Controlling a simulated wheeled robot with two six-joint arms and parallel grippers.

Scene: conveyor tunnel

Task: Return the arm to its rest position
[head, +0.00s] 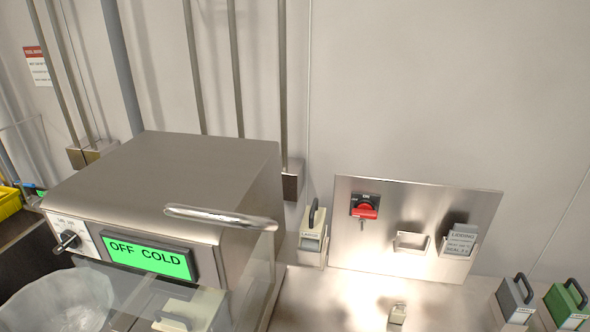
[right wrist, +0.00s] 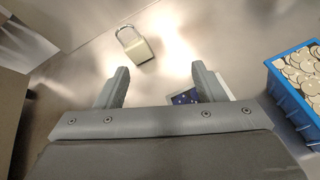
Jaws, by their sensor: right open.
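My right gripper (right wrist: 160,82) shows in the right wrist view, its two grey fingers spread apart with nothing between them. A small beige padlock (right wrist: 136,46) with a metal shackle lies on the steel surface beyond the fingertips, left of centre and apart from them. The padlock also shows at the bottom of the head view (head: 397,314). A flat dark blue card-like thing (right wrist: 186,97) lies below, partly hidden by the right finger. Neither gripper shows in the head view, and my left gripper is in no view.
A steel machine (head: 165,170) with a green "OFF COLD" display (head: 148,258) stands at left. A panel (head: 390,255) carries a red switch (head: 365,206) and holders. Handled blocks, grey (head: 515,298) and green (head: 566,304), stand right. A blue bin (right wrist: 290,98) holds discs.

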